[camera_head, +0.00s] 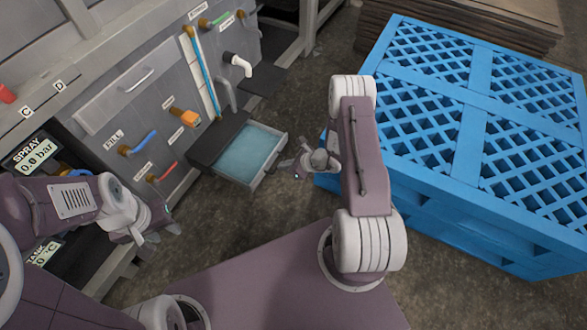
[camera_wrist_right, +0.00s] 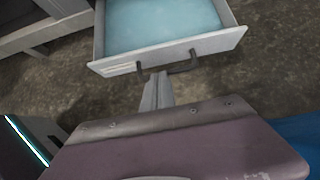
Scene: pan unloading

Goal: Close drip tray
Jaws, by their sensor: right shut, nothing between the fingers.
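The drip tray (camera_head: 270,164) is pulled out of the grey machine and holds pale blue liquid. In the right wrist view its front panel (camera_wrist_right: 205,47) fills the top, with a dark bar handle (camera_wrist_right: 182,68) on it. My right gripper (camera_head: 287,167) is in front of the tray's front panel. In the right wrist view my right gripper (camera_wrist_right: 158,80) is shut and empty, with its tip close to the handle's left part; I cannot tell whether they touch. My left gripper (camera_head: 158,230) hangs at the lower left, away from the tray; its fingers are too unclear to read.
The machine front (camera_head: 150,100) carries coloured valve handles, a white spout (camera_head: 238,65) and a blue tube (camera_head: 203,75). A blue slatted pallet crate (camera_head: 465,110) stands on the right, close to my right arm. Bare floor lies in front of the tray.

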